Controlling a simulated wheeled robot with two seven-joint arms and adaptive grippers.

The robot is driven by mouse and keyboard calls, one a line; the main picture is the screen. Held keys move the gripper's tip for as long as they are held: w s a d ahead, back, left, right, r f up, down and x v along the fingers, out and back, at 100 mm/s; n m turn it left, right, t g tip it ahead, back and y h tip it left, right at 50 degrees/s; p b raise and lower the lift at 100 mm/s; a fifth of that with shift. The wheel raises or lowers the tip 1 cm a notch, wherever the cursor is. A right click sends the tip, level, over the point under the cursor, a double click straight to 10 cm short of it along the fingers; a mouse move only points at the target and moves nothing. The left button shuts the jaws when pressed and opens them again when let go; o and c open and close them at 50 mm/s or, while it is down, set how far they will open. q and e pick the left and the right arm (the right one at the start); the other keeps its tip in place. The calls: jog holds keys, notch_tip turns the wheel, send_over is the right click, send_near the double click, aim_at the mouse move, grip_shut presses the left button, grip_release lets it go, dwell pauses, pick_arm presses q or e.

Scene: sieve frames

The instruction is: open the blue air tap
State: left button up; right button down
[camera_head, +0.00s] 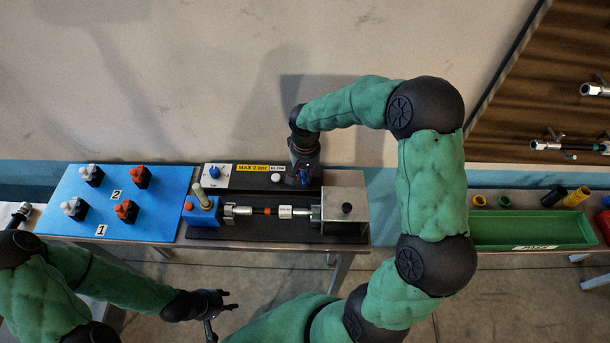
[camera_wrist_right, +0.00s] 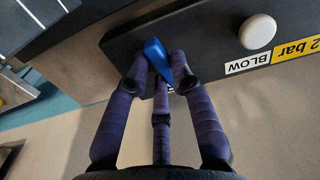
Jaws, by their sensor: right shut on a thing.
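The blue air tap (camera_head: 304,177) is on the black panel at the back of the bench, under my right gripper (camera_head: 304,170). In the right wrist view, its blue lever (camera_wrist_right: 157,58) lies between the fingertips of my right gripper (camera_wrist_right: 163,72), slanting across them. The right gripper is shut on this lever; the tap's body is mostly hidden behind the fingers. My left gripper (camera_head: 231,301) is open and empty, in front of the bench and low in the head view.
Right of the lever are a white button (camera_wrist_right: 257,32) and a BLOW label (camera_wrist_right: 248,63). A blue board (camera_head: 75,227) with several clamps is at left. A sieve-like shaft assembly (camera_head: 265,210) and metal box (camera_head: 345,203) stand before the panel. A green tray (camera_head: 530,230) is at right.

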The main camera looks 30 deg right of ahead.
aim_at(305, 176)
jog(key=shift+m+b, duration=0.4)
jog(key=shift+m, duration=0.5)
jog(key=c, duration=1.1)
grip_release()
jog(key=shift+o, duration=0.2)
notch_tip(305, 176, up, 12)
